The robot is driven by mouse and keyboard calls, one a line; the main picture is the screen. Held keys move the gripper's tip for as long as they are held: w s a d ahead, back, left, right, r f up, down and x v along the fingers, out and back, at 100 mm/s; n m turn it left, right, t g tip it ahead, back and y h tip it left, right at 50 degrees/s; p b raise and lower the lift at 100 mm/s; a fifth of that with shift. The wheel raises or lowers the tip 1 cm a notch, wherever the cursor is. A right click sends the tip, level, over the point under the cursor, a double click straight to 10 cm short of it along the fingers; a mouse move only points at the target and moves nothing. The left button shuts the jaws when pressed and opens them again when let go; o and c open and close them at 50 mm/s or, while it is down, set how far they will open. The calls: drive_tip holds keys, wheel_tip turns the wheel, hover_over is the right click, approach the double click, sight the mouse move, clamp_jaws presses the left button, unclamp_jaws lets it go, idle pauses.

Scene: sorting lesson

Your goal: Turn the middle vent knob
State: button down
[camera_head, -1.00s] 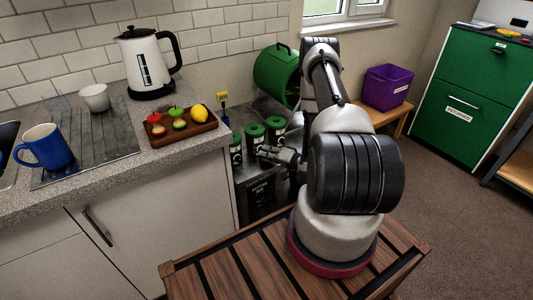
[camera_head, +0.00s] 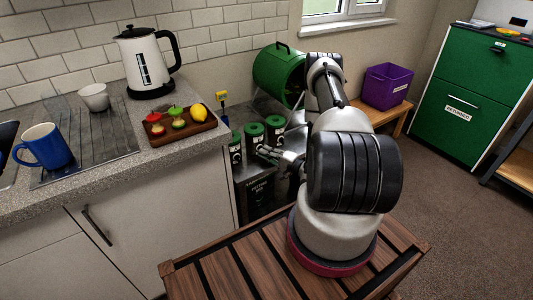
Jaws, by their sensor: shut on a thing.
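Three dark canisters with green tops stand in a row beyond the counter's end, each with a pale mark on its front: a left one (camera_head: 235,139), a middle one (camera_head: 253,130) and a right one (camera_head: 274,122). My gripper (camera_head: 263,151) is at the front of the middle canister, its fingers pointing left. It is shut on what appears to be the middle vent knob, which is small and mostly hidden by the fingers. I cannot tell how far the knob is turned.
A green drum (camera_head: 278,72) lies behind the canisters. The counter (camera_head: 190,155) on the left holds a kettle (camera_head: 149,62), a food tray (camera_head: 181,129) and a blue mug (camera_head: 44,147). A purple bin (camera_head: 387,88) and a green cabinet (camera_head: 468,95) stand at right.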

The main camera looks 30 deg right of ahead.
drive_tip(key=shift+d, duration=0.1)
drive_tip(key=c, duration=1.6)
unclamp_jaws()
drive_tip(key=v, duration=1.2)
drive_tip(key=shift+f, duration=0.1)
